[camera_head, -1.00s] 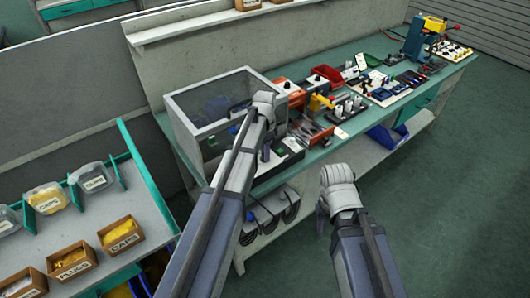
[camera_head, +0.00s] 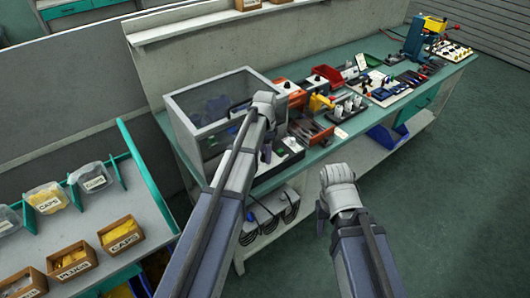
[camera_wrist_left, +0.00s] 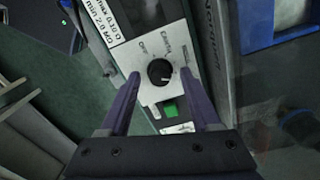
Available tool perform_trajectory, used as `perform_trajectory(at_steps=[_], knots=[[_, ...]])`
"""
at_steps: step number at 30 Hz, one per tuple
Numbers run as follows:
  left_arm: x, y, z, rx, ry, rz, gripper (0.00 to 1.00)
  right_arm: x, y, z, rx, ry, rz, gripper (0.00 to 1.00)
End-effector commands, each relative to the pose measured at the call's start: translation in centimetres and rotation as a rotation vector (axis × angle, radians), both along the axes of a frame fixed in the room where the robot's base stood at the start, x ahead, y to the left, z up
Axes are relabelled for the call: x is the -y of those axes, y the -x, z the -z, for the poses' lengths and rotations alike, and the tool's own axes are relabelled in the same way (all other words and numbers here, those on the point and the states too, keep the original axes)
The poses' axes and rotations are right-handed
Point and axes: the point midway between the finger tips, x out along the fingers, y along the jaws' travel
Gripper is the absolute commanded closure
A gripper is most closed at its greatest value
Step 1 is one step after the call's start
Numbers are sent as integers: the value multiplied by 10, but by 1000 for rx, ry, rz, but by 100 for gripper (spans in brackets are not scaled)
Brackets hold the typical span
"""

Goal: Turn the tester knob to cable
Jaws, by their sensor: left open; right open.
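The tester in the left wrist view has a light grey panel (camera_wrist_left: 150,93) with a round black knob (camera_wrist_left: 160,72). The mark the knob points to is too small to tell. My left gripper (camera_wrist_left: 160,77) is open, with one finger on each side of the knob; contact is not clear. In the head view my left gripper (camera_head: 266,152) is over the bench's near left end, largely hiding the tester. My right gripper (camera_head: 322,212) hangs open and empty before the bench.
A green button (camera_wrist_left: 171,109) sits below the knob. A clear-walled box (camera_head: 205,105) stands beside my left gripper. The bench (camera_head: 345,125) carries red trays, tools and fixtures farther right. A parts rack (camera_head: 150,190) stands at the left. The floor at the right is clear.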

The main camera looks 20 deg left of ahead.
Motion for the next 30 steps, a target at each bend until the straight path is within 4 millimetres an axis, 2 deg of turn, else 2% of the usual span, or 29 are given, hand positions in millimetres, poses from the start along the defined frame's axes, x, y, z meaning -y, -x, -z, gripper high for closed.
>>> perform_trajectory(at_steps=[8, 22, 30], knots=[[0, 0, -14, 0, 0, 0, 36, 0, 0, -14, 0, 0, 0, 50], [0, 0, -73, 0, 0, 0, 36, 0, 0, -72, 0, 0, 0, 50], [0, 0, -78, 0, 0, 0, 36, 0, 0, -78, 0, 0, 0, 50]])
